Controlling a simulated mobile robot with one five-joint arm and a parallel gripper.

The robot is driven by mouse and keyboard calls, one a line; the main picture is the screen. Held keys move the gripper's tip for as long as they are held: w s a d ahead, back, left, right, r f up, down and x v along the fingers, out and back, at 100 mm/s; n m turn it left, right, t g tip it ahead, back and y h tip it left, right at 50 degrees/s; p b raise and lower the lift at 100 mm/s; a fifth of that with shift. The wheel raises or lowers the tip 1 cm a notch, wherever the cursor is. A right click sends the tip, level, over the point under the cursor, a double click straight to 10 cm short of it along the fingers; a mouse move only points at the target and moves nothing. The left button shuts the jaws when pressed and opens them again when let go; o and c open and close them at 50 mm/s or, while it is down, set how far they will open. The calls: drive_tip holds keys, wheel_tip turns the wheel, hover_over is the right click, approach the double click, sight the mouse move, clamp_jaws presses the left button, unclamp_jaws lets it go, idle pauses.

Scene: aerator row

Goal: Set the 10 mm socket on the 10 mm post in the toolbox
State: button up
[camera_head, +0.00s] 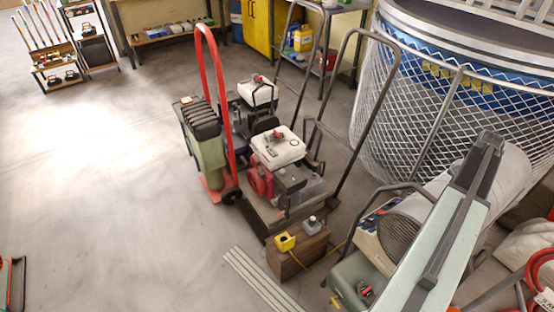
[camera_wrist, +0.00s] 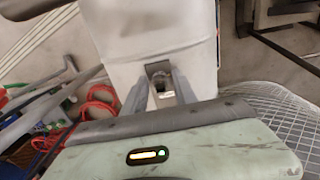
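My gripper (camera_wrist: 160,76) shows in the wrist view as two grey fingers in front of a white drum-like body (camera_wrist: 140,30). A small dark square shape with a pale shiny spot shows between the fingertips; I cannot tell whether it is held or lies behind them. In the head view my pale green arm rises from the bottom right, its dark end over the white drum (camera_head: 512,178). I cannot make out the 10 mm socket, the 10 mm post or the toolbox in either view.
A wooden block (camera_head: 290,262) carries a yellow box (camera_head: 285,242). Machines with white tanks (camera_head: 278,149) and a red hand truck (camera_head: 232,110) stand mid-floor. A wire-mesh tank (camera_head: 430,110) fills the upper right. Red hoses (camera_head: 538,268) lie at right. The left floor is mostly clear.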

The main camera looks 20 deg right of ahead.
clamp_jaws()
drive_tip(key=shift+r+p, duration=1.2)
drive_tip(key=shift+f, duration=0.15)
